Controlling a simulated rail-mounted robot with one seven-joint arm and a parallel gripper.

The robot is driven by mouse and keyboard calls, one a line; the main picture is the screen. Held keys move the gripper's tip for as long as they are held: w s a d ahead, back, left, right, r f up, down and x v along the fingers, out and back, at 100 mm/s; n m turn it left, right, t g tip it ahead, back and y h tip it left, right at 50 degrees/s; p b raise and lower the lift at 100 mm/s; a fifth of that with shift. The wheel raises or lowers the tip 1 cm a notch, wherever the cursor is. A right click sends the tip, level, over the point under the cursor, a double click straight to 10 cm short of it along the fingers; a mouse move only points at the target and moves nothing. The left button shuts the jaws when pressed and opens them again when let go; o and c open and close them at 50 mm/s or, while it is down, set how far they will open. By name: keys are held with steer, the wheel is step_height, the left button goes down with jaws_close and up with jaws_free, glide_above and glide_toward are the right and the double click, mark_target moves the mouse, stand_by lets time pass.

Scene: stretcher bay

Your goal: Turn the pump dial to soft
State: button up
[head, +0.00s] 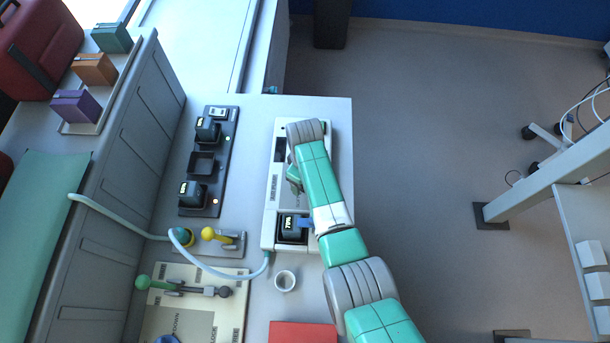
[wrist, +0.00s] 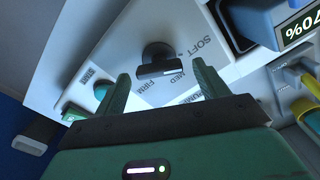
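The pump (head: 268,215) is a pale box on the grey counter, labelled AIR PUMP; my arm covers its right side and hides the dial in the head view. In the wrist view the dial (wrist: 157,56) is a black round knob with a bar grip. My gripper (wrist: 162,84) is open and empty. Its green fingers stand either side of the dial in the picture, with no visible contact.
A battery (head: 292,226) sits in the pump's lower end, close to my arm. A pale hose (head: 215,267) runs from the pump to the left. A white cup (head: 285,281) and a charger strip (head: 207,165) stand on the counter.

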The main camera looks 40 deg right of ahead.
step_height(320, 180, up, 8)
steer(key=shift+f+p, duration=0.1)
steer(key=shift+p, duration=0.3)
stand_by(0.4)
